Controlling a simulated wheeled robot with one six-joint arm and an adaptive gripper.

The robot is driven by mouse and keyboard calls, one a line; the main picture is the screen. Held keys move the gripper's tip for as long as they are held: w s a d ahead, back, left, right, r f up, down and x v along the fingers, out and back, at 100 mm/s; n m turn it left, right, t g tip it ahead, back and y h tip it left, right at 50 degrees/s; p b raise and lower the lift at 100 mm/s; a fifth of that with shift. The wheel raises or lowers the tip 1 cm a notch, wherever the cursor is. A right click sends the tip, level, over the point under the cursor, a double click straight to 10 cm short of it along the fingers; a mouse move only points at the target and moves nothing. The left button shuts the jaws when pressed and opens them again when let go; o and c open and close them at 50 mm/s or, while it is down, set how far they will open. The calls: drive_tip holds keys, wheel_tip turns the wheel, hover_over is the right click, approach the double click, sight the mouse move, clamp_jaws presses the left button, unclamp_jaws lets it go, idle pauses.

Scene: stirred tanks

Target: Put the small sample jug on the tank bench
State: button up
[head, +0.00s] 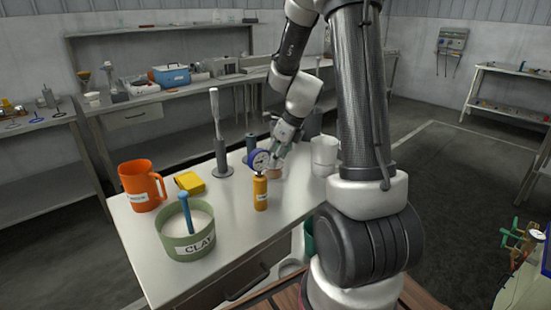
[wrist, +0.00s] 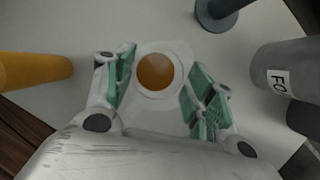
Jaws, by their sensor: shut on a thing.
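The small sample jug (wrist: 155,72) is a pale, clear-looking vessel with amber-brown contents. It sits between the green-padded fingers of my gripper (wrist: 163,88) in the wrist view, and my gripper is shut on it. In the head view, the jug (head: 274,171) shows partly below my gripper (head: 279,152), over the pale-topped bench (head: 228,243). The jug looks upright and low over the bench top. I cannot tell whether its base touches the surface. My fingers hide part of it.
A yellow bottle with a gauge (head: 260,190) stands close by, left of the jug. A white jug (head: 325,155) stands to the right.

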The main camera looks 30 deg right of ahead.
drive_tip(key=shift+f, duration=0.45)
drive_tip(key=shift+f, duration=0.1)
drive_tip(key=o, duration=1)
